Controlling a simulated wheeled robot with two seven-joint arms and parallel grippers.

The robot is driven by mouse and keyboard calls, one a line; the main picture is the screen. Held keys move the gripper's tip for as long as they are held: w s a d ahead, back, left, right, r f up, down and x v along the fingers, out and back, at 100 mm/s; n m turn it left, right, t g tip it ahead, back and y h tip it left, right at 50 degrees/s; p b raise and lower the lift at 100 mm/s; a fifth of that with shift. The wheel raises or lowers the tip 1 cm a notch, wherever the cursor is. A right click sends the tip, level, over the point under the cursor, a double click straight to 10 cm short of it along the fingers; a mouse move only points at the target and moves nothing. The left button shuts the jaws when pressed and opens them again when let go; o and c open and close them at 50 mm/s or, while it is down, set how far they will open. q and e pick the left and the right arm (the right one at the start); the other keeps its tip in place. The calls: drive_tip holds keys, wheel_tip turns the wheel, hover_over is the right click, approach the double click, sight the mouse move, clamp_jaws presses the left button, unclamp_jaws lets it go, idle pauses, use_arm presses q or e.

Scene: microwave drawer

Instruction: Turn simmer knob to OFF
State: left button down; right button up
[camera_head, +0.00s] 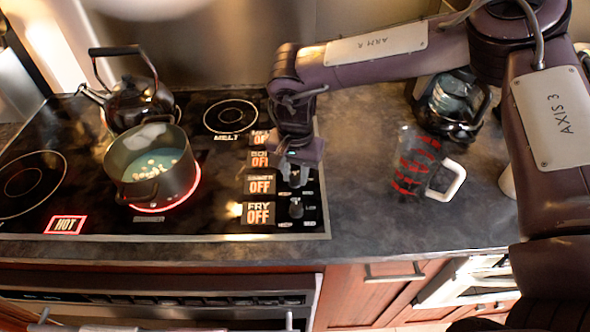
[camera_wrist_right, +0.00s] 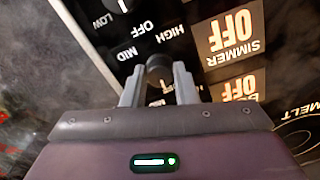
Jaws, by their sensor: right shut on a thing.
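The simmer knob (camera_wrist_right: 159,68) is a dark round knob. It sits between the two grey fingers of my right gripper (camera_wrist_right: 157,84), which is shut on it. Printed marks MID, HIGH and OFF lie around it. The lit simmer display (camera_wrist_right: 232,40) beside it reads OFF. In the head view my right gripper (camera_head: 296,180) reaches down at the right edge of the cooktop and hides most of the knob. The simmer display (camera_head: 259,185) reads OFF there too. My left gripper is not in view.
The fry knob (camera_head: 296,209) stands just in front. A pot (camera_head: 152,168) with white pieces in pale liquid sits on a red glowing burner; a HOT sign (camera_head: 66,225) is lit. A kettle (camera_head: 140,103) stands behind. A glass measuring jug (camera_head: 420,165) stands on the right counter.

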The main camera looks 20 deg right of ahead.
sight(295, 176)
drive_tip(key=shift+w+r+n+p, duration=0.2)
drive_tip(key=shift+n+p, duration=0.1)
drive_tip(key=shift+n, duration=0.2)
drive_tip(key=o, duration=0.7)
drive_tip(key=shift+c, duration=0.2)
drive_tip(key=o, duration=0.3)
drive_tip(key=shift+s+f, duration=0.1)
drive_tip(key=shift+s, duration=0.05)
wheel_tip(295, 176, up, 8)
drive_tip(key=shift+f+b, duration=0.1)
drive_tip(key=shift+b, duration=0.55)
